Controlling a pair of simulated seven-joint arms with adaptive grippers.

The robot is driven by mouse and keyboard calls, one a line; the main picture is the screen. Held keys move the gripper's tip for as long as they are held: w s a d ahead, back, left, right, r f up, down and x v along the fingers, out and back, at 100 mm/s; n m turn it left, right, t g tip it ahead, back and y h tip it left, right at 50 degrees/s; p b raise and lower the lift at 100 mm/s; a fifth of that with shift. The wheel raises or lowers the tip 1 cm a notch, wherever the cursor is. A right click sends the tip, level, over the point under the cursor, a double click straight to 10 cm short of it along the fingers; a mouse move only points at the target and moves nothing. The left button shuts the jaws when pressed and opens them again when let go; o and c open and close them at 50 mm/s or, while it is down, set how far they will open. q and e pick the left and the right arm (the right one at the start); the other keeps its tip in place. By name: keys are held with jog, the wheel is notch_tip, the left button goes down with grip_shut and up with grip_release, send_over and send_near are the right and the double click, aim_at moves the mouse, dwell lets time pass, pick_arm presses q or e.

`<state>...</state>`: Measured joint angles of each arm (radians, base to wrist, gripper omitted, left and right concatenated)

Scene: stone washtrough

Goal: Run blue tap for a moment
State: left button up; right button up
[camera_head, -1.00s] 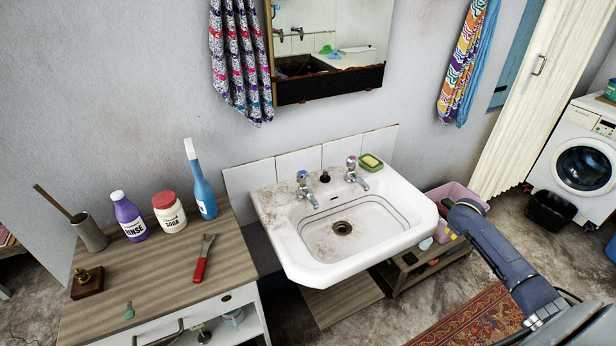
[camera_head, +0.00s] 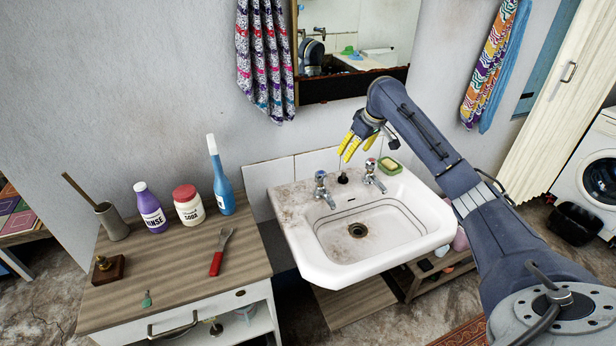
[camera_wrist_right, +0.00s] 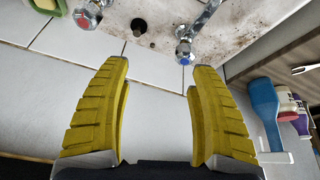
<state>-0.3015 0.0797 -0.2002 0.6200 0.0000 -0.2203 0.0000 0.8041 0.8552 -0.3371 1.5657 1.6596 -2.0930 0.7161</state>
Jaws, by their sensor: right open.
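The white sink (camera_head: 415,243) has two metal taps. The tap with the blue-marked knob (camera_head: 321,186) is the left one in the head view. In the right wrist view the blue knob (camera_wrist_right: 184,54) lies just beyond the tip of the right-hand finger, not between the fingers. The red-marked tap (camera_head: 371,170) stands to its right; in the wrist view it (camera_wrist_right: 87,17) is at upper left. My right gripper (camera_head: 350,150) is open and empty, its yellow fingers above the back of the sink. Contact with the blue tap cannot be told. My left gripper is out of view.
A dark plug (camera_head: 343,178) stands between the taps. A green soap dish (camera_head: 390,166) is right of the red tap. The mirror (camera_head: 361,40) hangs above. Bottles, including a blue one (camera_head: 222,183), stand on the wooden cabinet (camera_head: 180,275) to the left. The basin is empty.

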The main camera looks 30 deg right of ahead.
aim_at(322, 173)
jog(key=w+a+r, duration=0.2)
jog(key=a, duration=0.3)
jog(key=shift+n+y, duration=0.4)
jog(key=x, duration=1.6)
jog(key=shift+s+a+f, duration=0.15)
jog(key=shift+a+f, duration=0.1)
jog(key=shift+f, duration=0.25)
jog(key=shift+c, duration=0.4)
jog(key=c, duration=1.1)
